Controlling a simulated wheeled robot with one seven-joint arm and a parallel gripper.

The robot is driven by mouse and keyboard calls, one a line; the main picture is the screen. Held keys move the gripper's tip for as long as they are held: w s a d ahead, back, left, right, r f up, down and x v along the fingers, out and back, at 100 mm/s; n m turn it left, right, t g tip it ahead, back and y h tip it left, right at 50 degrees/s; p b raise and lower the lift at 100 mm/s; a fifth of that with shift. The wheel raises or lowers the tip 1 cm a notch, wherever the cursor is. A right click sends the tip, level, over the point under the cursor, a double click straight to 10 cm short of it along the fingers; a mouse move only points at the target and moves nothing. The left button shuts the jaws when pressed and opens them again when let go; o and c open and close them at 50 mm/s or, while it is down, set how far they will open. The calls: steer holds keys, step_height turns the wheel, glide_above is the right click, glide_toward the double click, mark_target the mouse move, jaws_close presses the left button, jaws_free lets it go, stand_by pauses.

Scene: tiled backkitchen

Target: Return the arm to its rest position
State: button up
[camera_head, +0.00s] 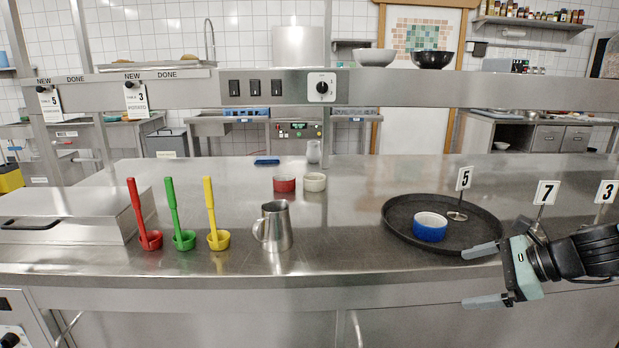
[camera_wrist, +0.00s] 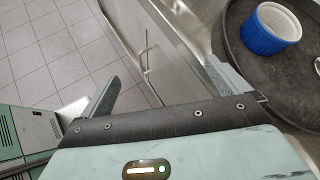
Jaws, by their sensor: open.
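My gripper (camera_head: 482,276) is at the lower right in the head view, in front of the counter's front edge and beside the round black tray. Its two grey fingers are spread wide apart with nothing between them. In the wrist view my gripper (camera_wrist: 165,85) also shows open, with the floor and the counter front between its fingers. The black tray (camera_head: 400,232) lies on the counter, and a blue ramekin (camera_head: 430,228) stands on it. The ramekin shows in the wrist view (camera_wrist: 269,32) at the upper right, apart from the fingers.
A steel jug (camera_head: 277,228) stands mid-counter. Red (camera_head: 150,240), green (camera_head: 183,240) and yellow (camera_head: 218,239) ladles are at left, beside a steel lidded box (camera_head: 90,210). Red (camera_head: 285,184) and white (camera_head: 314,182) ramekins sit behind. Number stands (camera_head: 464,180) are at right. An overhead rail (camera_head: 190,92) spans the counter.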

steer(key=s+a+f+n+g+h, duration=0.1)
steer(key=s+a+n+g+h, duration=0.2)
steer(key=s+a+n+g, duration=0.75)
steer(key=s+a+r+n+t+h, duration=0.2)
steer(key=s+a+r+n, duration=0.1)
steer(key=s+n, duration=0.5)
steer(key=s+a+r+n+t+h+p, duration=0.1)
steer(key=s+a+r+n+t+h, duration=0.1)
steer(key=s+n, duration=0.6)
steer(key=a+r+n+h, duration=0.1)
steer(key=a+r+n, duration=0.1)
steer(key=a, duration=0.1)
steer(key=shift+s+a+r, duration=0.2)
steer(key=shift+s+a, duration=0.05)
steer(key=shift+a, duration=0.15)
